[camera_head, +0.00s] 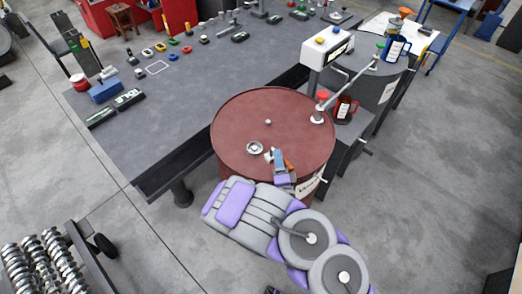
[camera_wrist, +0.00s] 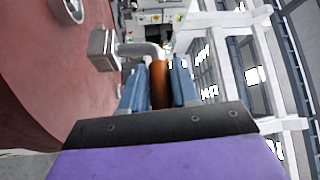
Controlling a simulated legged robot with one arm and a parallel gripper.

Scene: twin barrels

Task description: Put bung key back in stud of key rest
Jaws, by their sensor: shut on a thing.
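The bung key has an orange-brown handle (camera_wrist: 160,86) and a bent grey metal shank ending in a square block (camera_wrist: 104,48). My gripper (camera_wrist: 158,78) is shut on the handle, with one blue finger on each side. In the head view my gripper (camera_head: 281,160) is at the near edge of the red barrel (camera_head: 240,115). The key's small pale head (camera_head: 268,156) shows beside it, over or at the barrel top. A round pale fitting (camera_head: 255,147) sits on the lid just left of the key head. I cannot make out the key rest or its stud.
A valve with a red top (camera_head: 322,98) and a pipe stand at the lid's right edge. A dark barrel (camera_head: 372,85) and a white button box (camera_head: 327,47) are behind. A grey table (camera_head: 165,120) with several small items lies left. Open floor lies right.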

